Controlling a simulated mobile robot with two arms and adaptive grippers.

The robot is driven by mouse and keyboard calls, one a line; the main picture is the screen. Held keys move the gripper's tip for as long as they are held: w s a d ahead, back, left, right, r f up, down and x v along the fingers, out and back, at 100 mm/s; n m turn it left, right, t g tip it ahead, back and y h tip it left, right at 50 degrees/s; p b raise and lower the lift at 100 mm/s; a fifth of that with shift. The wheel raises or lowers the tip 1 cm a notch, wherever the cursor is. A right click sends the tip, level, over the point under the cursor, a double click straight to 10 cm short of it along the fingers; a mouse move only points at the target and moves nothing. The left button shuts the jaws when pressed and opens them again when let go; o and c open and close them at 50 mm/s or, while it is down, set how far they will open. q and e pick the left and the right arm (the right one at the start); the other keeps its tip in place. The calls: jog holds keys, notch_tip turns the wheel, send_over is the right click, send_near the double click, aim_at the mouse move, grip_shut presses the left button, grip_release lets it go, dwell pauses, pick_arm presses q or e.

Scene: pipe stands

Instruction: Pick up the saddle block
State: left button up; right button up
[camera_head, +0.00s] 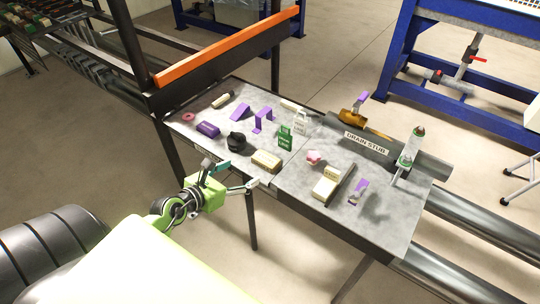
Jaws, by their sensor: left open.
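No label that I can read names the saddle block. A tan block (267,161) lies flat near the table's front edge, left of its middle, with faint marks on its side. A purple arched piece (262,119) stands farther back, and a purple block (208,129) lies to the left; I cannot tell for certain which one is the saddle block. My left gripper (238,175) is open and empty, just off the front edge, its fingers pointing toward the tan block and apart from it. My right gripper is not in view.
A black round piece (237,140) and a green tag (285,138) stand close to the tan block. A pipe marked DRAIN STUB (366,144) lies along the back right. An orange rail (228,47) rises behind the table's left part. The front middle of the tabletop is partly clear.

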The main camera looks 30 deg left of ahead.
pick_arm(q)
jog(key=w, duration=0.1)
send_near(266, 158)
jog(key=x, duration=0.3)
jog(key=shift+w+a+f, duration=0.2)
jog(key=shift+w+f, duration=0.05)
jog(key=shift+f, duration=0.1)
jog(key=shift+w+d+p, duration=0.1)
jog(key=shift+w+p, duration=0.3)
jog(key=shift+w, duration=0.05)
jog(key=x, duration=0.4)
jog(key=shift+w+d+f, duration=0.1)
jog(key=shift+w+d, duration=0.05)
jog(key=shift+w, duration=0.2)
jog(key=shift+s, duration=0.1)
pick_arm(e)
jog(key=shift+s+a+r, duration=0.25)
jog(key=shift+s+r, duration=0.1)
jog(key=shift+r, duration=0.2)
pick_arm(q)
jog(key=c, duration=0.9)
